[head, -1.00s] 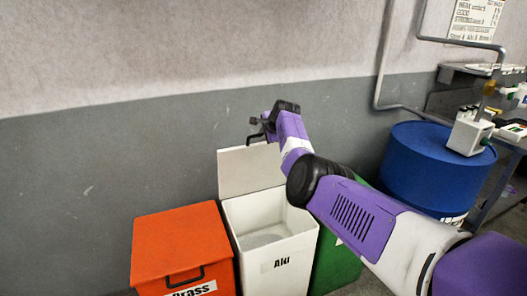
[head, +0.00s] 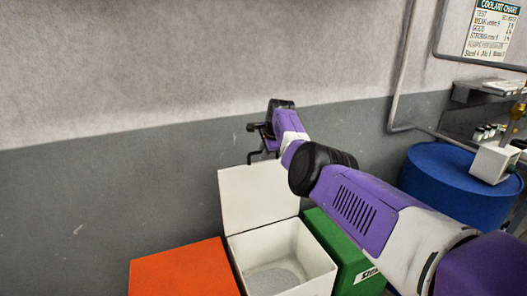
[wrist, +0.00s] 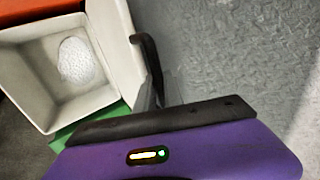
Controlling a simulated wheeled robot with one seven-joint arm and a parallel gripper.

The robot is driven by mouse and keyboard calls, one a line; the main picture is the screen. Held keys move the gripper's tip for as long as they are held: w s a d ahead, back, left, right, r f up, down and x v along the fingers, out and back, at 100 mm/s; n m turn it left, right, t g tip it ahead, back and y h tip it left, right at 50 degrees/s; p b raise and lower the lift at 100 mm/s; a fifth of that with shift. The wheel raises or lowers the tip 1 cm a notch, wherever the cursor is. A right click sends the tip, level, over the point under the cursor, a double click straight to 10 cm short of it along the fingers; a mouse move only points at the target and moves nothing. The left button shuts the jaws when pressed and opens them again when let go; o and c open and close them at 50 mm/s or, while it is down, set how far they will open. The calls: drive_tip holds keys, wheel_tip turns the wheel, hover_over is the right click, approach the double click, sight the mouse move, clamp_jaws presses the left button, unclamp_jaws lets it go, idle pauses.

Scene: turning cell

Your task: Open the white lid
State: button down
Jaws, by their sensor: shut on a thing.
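The white lid (head: 252,198) stands upright at the back of the white bin (head: 283,247), leaning near the grey wall. The bin is open, and a pale heap shows at its bottom, also seen in the wrist view (wrist: 75,62). In the head view my gripper (head: 256,140) is above the lid's top edge, small and partly hidden by my wrist.
An orange bin (head: 185,270) stands to the left and a green bin (head: 345,250) to the right, close beside the white one. A blue drum (head: 450,187) stands further right. The wall (head: 110,190) is close behind the lid.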

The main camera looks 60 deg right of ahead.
drive_tip(key=shift+a+f, duration=0.1)
drive_tip(key=c, duration=1.5)
unclamp_jaws()
drive_tip(key=shift+s+r, duration=0.15)
drive_tip(key=shift+r, duration=0.3)
drive_tip(key=shift+v, duration=3.45)
drive_tip(key=shift+a, duration=0.15)
